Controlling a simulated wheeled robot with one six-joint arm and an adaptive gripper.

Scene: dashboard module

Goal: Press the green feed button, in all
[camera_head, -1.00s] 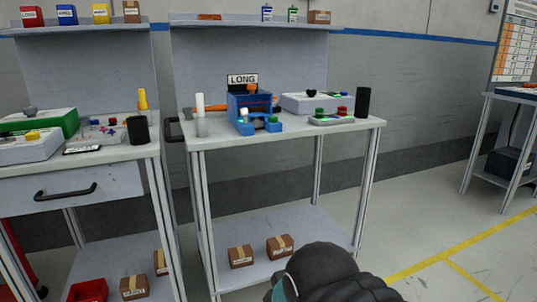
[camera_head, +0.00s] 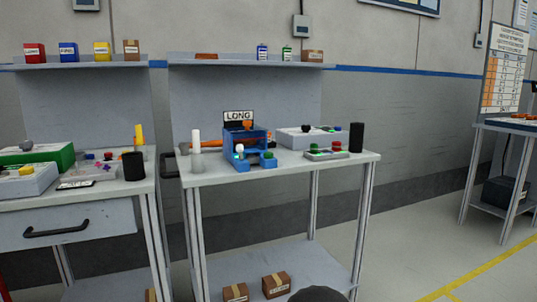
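A blue device (camera_head: 245,141) with an orange part on top and a "LONG" sign (camera_head: 238,116) behind it stands on the middle workbench. A green button (camera_head: 268,155) sits on its low front right part. A low grey box (camera_head: 326,154) to its right carries another green button (camera_head: 314,147) and a red one (camera_head: 336,144). I cannot tell from here which green button is the feed button. My gripper is not in view; only a dark rounded part of my arm shows at the bottom edge, well below and in front of the bench top.
The bench top (camera_head: 215,177) also holds a white cylinder (camera_head: 196,141), a black cylinder (camera_head: 356,137) and a grey box (camera_head: 300,138) behind. A second bench with a drawer (camera_head: 75,224) stands at left. Cartons (camera_head: 276,285) lie on the lower shelf.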

